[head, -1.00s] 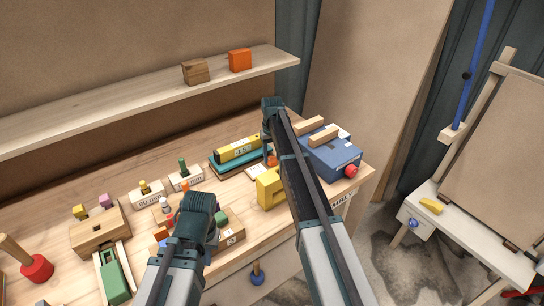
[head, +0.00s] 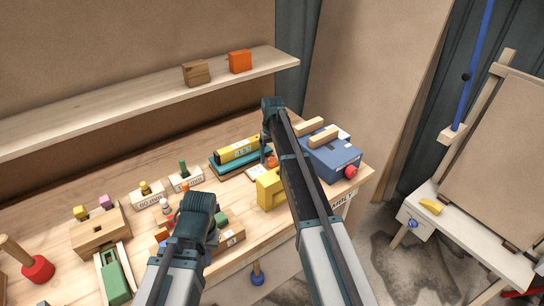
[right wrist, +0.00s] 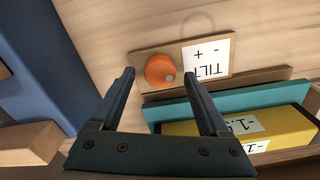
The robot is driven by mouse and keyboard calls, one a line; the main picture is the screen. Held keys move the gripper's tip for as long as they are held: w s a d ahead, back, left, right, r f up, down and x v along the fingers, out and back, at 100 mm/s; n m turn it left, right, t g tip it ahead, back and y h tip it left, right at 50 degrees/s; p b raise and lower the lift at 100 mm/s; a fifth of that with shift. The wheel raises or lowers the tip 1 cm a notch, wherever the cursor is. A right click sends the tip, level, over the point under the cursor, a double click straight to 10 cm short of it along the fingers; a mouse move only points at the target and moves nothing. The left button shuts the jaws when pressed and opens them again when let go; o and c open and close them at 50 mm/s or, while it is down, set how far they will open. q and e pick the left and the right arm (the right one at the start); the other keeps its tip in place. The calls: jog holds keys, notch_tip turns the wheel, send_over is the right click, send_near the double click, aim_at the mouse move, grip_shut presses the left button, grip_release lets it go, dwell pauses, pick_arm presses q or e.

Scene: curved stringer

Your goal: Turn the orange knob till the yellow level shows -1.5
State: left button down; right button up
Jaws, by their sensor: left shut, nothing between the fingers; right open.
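The orange knob (right wrist: 160,71) sits on a wooden plate beside a card marked TILT with plus and minus signs. The yellow level (right wrist: 290,128) lies by the teal block (right wrist: 255,107); it also shows in the head view (head: 238,149).
A blue box (head: 330,158) with a red knob stands right of my right arm. A yellow block (head: 269,188) is near the bench's front edge. Several wooden blocks and toys crowd the left and front of the bench. A shelf (head: 140,104) runs above the back.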

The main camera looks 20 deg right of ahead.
aim_at(271, 160)
notch_tip(271, 160, up, 13)
jog(key=p, duration=1.3)
jog(key=shift+r, duration=0.2)
jog(key=s+a+f+n+b, duration=0.1)
jog(key=s+a, duration=0.4)
jog(key=s, duration=0.7)
jog(key=s+a+f+n+b, duration=0.1)
jog(key=s+a, duration=0.5)
jog(key=s, duration=0.6)
jog(key=s+a+f+n+h+b, duration=0.1)
jog(key=s+a+f+b, duration=0.2)
jog(key=s, duration=0.9)
jog(key=a+b, duration=0.1)
jog(key=a, duration=0.1)
jog(key=shift+s+a+f, duration=0.25)
jog(key=shift+a+f, duration=0.1)
